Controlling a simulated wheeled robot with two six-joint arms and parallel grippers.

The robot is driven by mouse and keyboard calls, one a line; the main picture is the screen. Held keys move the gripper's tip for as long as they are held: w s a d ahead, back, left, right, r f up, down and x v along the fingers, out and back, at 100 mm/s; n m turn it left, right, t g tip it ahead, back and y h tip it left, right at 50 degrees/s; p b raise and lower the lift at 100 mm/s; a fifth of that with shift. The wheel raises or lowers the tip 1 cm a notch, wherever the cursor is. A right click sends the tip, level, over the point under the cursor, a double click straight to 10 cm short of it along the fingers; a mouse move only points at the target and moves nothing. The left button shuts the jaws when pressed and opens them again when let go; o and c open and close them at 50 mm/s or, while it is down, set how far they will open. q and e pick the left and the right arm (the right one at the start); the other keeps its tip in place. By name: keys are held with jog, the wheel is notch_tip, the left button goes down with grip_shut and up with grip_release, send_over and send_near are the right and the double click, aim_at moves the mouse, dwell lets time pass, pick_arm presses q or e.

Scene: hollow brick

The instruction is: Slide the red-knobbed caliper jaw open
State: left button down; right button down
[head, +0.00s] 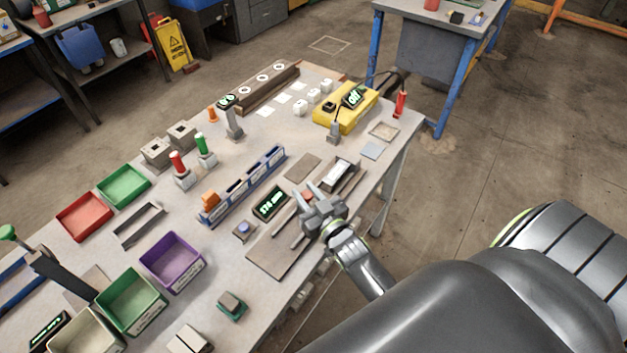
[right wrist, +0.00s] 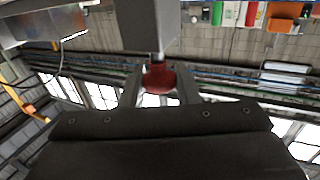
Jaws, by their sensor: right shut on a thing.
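The caliper lies on a brown board (head: 268,259) near the table's right edge, with a small dark display (head: 270,203) of green digits beside it. Its red knob (head: 307,195) shows just beside my right gripper (head: 314,197), which covers part of the caliper. In the right wrist view the red knob (right wrist: 158,77) sits between the two fingers of my right gripper (right wrist: 159,88), below a grey block. My right gripper is shut on the knob. The jaw gap is hard to make out. My left gripper is not in view.
A blue slotted rack (head: 242,187) stands left of the display. A purple bin (head: 172,262) and a green bin (head: 130,300) stand at the near left. A yellow box (head: 345,113) is at the far right. A small blue-topped button (head: 244,230) sits near the board.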

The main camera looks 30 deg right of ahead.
jog(key=shift+s+a, duration=0.2)
jog(key=shift+a, duration=0.35)
jog(key=shift+w+d, duration=0.1)
jog(key=shift+d, duration=0.25)
jog(key=c, duration=1.4)
grip_release()
jog(key=shift+d+f, duration=0.1)
jog(key=shift+o, duration=1.1)
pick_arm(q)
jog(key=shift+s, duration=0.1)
pick_arm(e)
jog(key=shift+s, duration=0.5)
pick_arm(q)
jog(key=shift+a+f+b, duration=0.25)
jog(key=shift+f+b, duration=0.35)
jog(key=shift+b, duration=0.1)
pick_arm(e)
jog(key=s, duration=1.6)
jog(key=shift+s, duration=0.2)
